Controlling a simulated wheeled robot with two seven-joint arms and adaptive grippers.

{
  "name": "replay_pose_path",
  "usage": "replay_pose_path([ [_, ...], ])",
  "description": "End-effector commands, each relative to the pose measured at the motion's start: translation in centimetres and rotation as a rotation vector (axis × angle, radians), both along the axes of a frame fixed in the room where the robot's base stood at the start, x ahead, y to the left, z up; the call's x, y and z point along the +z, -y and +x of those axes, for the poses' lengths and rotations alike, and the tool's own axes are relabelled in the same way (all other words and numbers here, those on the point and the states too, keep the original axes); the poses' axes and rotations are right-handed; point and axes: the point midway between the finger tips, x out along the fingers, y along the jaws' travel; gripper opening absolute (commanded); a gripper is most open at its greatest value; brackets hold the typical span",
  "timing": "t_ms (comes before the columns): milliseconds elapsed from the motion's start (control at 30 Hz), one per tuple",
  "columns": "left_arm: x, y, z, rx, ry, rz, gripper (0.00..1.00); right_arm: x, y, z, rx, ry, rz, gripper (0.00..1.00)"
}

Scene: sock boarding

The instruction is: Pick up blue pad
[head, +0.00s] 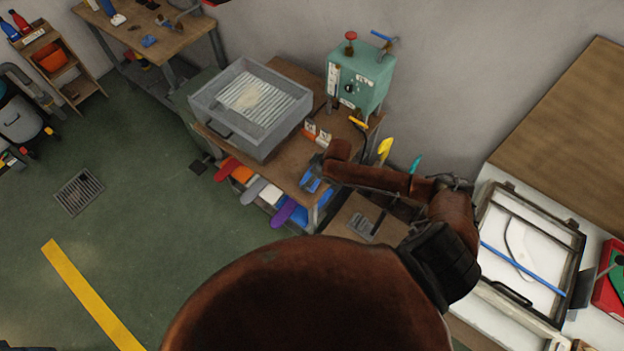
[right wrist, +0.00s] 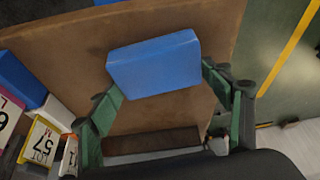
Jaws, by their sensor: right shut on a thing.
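The blue pad (right wrist: 155,65) is a flat rectangular block between the green fingers of my right gripper (right wrist: 162,80) in the right wrist view. The fingers are shut on its two ends. Behind it lies the brown tabletop; I cannot tell whether the pad still touches it. In the head view the blue pad (head: 308,181) shows at the front right part of the workbench, partly covered by my right gripper (head: 317,172). My left gripper is not in view.
A grey tray (head: 225,112) stands on the workbench (head: 285,160), left of a green machine (head: 362,80). Small numbered cards (right wrist: 42,138) and another blue block (right wrist: 18,78) are close by the right gripper. Coloured sock-shaped pieces (head: 283,211) stick out below the bench's front edge.

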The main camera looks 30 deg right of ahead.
Motion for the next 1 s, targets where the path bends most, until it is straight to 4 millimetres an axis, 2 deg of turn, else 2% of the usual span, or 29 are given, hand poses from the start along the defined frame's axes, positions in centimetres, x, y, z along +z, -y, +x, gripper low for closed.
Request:
replay_pose_path([
  [200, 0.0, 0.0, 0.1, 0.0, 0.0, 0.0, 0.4, 0.0, 0.0, 0.0, 0.0, 0.0, 0.0, 0.52],
  [567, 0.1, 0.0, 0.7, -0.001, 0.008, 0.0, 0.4, 0.7, 0.1, 0.0, 0.0, 0.0, -0.001, 0.51],
  [767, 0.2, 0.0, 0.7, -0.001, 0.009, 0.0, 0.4, 3.5, 0.0, 0.0, 0.001, 0.002, -0.001, 0.51],
  [867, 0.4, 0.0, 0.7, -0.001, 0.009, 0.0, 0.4, 5.3, -0.7, -1.9, 0.003, 0.0, 0.0, 0.51],
  [1000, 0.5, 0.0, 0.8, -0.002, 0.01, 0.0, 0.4, 8.7, -1.7, -4.4, 0.004, 0.001, 0.0, 0.51],
])
